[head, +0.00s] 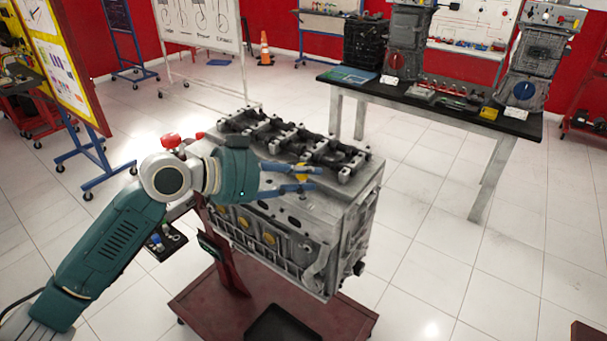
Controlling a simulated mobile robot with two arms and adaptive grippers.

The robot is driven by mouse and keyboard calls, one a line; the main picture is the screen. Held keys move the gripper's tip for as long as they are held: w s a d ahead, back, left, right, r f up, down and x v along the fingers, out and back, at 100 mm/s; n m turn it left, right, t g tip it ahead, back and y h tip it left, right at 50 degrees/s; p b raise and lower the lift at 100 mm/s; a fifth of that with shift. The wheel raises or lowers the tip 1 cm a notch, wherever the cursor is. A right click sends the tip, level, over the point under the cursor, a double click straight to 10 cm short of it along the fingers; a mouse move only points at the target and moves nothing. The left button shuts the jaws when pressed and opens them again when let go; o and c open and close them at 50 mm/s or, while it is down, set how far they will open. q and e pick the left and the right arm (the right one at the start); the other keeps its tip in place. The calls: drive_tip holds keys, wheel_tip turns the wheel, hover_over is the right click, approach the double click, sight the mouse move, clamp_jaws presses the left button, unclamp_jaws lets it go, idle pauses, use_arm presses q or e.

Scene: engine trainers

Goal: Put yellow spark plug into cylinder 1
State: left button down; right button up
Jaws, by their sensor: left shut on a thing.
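The grey engine block (335,217) stands on a dark red wheeled stand in the middle of the head view. Black valve gear runs along its top. My left gripper (304,178) is over the near top edge of the engine, toward its right end. It is shut on the yellow spark plug (302,172), a small yellow piece between the blue-grey fingers. The plug's lower end is too small to make out, and I cannot tell whether it touches the engine. Cylinder 1's hole cannot be told apart from here. My right gripper is not in view.
The red stand (345,318) has a dark tray (283,325) at its front. A black-topped workbench (440,98) with engine parts stands at the back right. A yellow-framed board (65,60) stands at the left.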

use_arm(q)
drive_tip(key=shift+f, duration=0.2)
drive_tip(key=shift+f+b, duration=0.3)
drive_tip(key=shift+f, duration=0.05)
drive_tip(key=shift+f, duration=0.3)
idle(0.3)
drive_tip(key=c, duration=1.4)
unclamp_jaws()
drive_tip(key=shift+o, duration=0.2)
